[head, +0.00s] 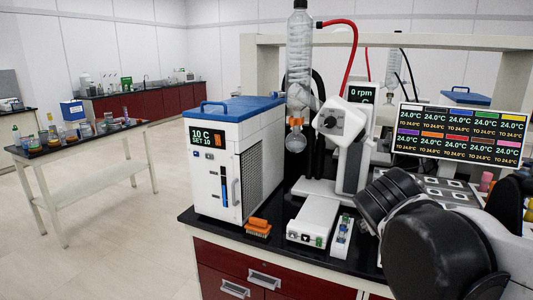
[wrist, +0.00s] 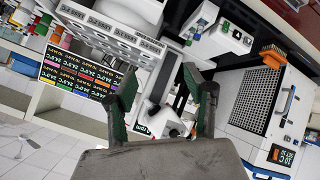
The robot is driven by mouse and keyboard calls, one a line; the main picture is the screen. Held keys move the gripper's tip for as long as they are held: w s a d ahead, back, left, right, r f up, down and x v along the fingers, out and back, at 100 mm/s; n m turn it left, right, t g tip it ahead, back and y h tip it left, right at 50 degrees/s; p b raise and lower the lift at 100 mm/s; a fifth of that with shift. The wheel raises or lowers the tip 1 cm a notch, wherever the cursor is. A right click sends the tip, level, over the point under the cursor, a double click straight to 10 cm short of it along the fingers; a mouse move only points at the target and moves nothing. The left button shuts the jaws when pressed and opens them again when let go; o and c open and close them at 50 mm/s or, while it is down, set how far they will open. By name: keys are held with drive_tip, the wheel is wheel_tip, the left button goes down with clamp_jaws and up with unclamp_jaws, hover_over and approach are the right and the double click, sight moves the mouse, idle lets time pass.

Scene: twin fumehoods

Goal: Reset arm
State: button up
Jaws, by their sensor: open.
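My gripper (wrist: 158,78) shows in the wrist view with its two green-padded fingers spread wide apart. It is open, and nothing is held between the fingers. Behind the gap, and apart from the fingers, lies the bench equipment, which appears upside down and tilted. In the head view my arm (head: 435,250) fills the lower right corner with dark rounded joints, in front of the bench. The gripper itself cannot be made out in the head view.
A blue-topped chiller (head: 215,175) stands at the bench's left. Beside it are a rotary evaporator (head: 342,122), a white box (head: 313,220) and an orange brush (head: 258,227). A temperature display (head: 460,134) stands behind my arm. Open floor (head: 130,235) separates the bench from a side table (head: 82,150).

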drive_tip(key=s+a+f+m+g+y, duration=0.1)
drive_tip(key=s+a+f+y, duration=0.1)
drive_tip(key=s+f, duration=0.3)
drive_tip(key=s+a+f+g+y, duration=0.1)
drive_tip(key=s+a+f+y, duration=0.2)
drive_tip(key=s, duration=0.6)
drive_tip(key=shift+s+f+m, duration=0.35)
drive_tip(key=shift+f+m, duration=0.05)
drive_tip(key=shift+f, duration=0.45)
idle(0.4)
